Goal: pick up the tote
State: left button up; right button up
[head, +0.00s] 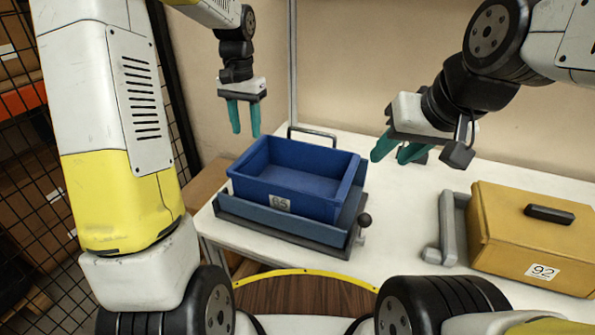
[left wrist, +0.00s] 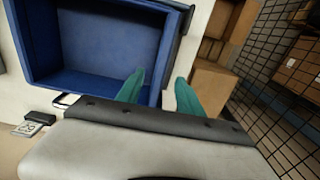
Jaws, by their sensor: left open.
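The tote is a blue open-topped bin (head: 300,191) with a white label on its front, and it looks empty. It sits in a low blue-grey cradle (head: 285,226) on the white table. In the left wrist view the tote (left wrist: 90,75) fills the upper left. My left gripper (head: 244,118) is open and empty, above the tote's far left corner. In the left wrist view its fingers (left wrist: 160,95) appear on either side of the line of the tote's wall, apparently above it. My right gripper (head: 399,151) looks open and empty, to the right of the tote.
A yellow case (head: 530,237) labelled 92 stands on the right of the table (head: 400,230), beside a grey bracket (head: 447,230). A black knob (head: 364,220) stands at the cradle's right. A grey loop (head: 312,130) rises behind the tote. Wire mesh (head: 30,180) is at left.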

aim_at(249, 150)
pick_arm(q)
notch_tip(249, 150, down, 8)
jog(key=shift+w+a+f, duration=0.1)
dwell(0.4)
grip_shut()
dwell(1.3)
